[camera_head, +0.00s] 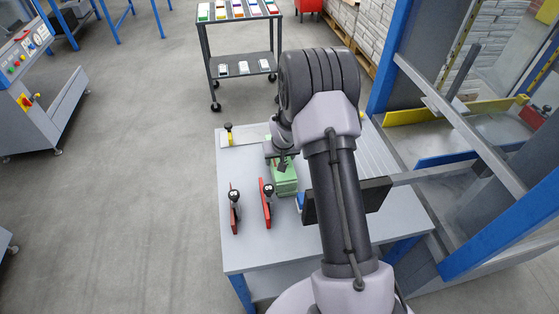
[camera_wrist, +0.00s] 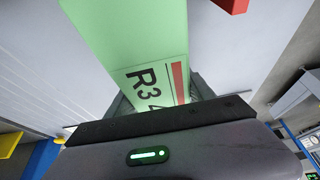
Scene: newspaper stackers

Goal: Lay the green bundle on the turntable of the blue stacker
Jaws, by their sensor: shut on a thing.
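The green bundle (camera_head: 286,182) is at the grey work table, below my gripper (camera_head: 281,160). In the wrist view my gripper (camera_wrist: 165,108) is shut on the green bundle (camera_wrist: 125,40), which shows a printed label with "R3" and a red stripe. I cannot tell whether the bundle touches the table. The blue stacker (camera_head: 388,70) stands at the right with blue posts.
Two red pieces with black knobs (camera_head: 234,210) (camera_head: 267,203) stand on the table (camera_head: 250,250) left of the bundle. A cart (camera_head: 240,45) with coloured items stands behind. A control console (camera_head: 40,100) is at the left. The floor between is clear.

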